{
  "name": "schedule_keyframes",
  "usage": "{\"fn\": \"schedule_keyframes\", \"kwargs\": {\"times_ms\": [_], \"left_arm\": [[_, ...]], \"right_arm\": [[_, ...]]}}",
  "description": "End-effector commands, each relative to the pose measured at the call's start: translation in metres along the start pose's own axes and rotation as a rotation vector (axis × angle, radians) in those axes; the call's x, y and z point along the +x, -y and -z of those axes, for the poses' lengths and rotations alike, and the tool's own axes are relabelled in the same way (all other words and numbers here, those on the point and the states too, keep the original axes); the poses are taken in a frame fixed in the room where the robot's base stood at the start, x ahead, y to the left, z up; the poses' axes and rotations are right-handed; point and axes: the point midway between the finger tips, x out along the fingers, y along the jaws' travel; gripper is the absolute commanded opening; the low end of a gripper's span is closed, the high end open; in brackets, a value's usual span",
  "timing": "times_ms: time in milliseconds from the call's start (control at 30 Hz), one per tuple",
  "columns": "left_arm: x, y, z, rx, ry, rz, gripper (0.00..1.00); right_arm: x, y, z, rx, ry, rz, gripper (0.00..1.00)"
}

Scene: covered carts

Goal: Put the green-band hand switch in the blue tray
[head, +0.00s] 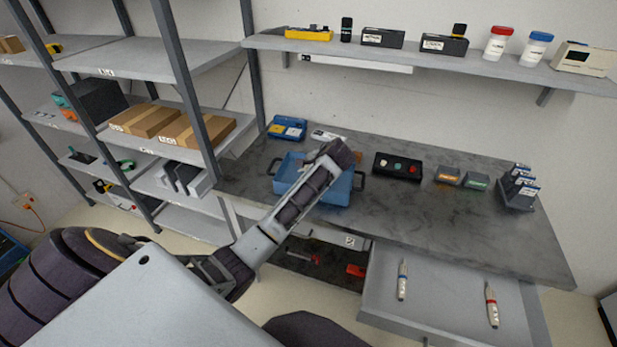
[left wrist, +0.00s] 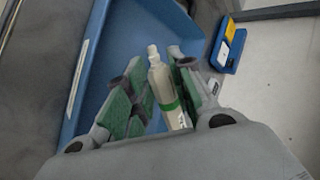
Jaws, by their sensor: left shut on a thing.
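The green-band hand switch (left wrist: 163,84), a pale pen-like body with a green ring, is between the green-padded fingers of my left gripper (left wrist: 158,72) in the left wrist view. The gripper is shut on it. The blue tray (left wrist: 97,55) lies beyond the fingers. In the head view, my left gripper (head: 338,154) is over the blue tray (head: 338,192), which stands on the dark bench top and is partly hidden by my arm. The held switch cannot be made out there. My right gripper is not in view.
An open drawer (head: 440,300) below the bench holds a blue-band switch (head: 402,280) and a red-band switch (head: 491,304). A black button box (head: 397,166) stands right of the tray, a blue-yellow case (head: 287,128) behind it. Shelves stand left; a wall shelf (head: 480,64) hangs above.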

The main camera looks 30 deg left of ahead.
Motion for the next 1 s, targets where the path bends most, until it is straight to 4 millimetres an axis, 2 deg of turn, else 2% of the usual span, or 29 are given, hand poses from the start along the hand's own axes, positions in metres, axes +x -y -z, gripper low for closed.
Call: {"fn": "schedule_keyframes", "kwargs": {"times_ms": [467,800,1000], "left_arm": [[0.006,-0.006,0.001,-0.001,-0.001,0.0,0.0],[0.027,-0.027,0.0,0.0,-0.001,0.0,0.0],[0.031,-0.031,0.001,0.0,-0.002,0.001,0.0]], "right_arm": [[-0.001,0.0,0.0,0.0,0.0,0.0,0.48],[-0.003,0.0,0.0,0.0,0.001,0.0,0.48],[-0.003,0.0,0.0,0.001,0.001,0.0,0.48]]}}
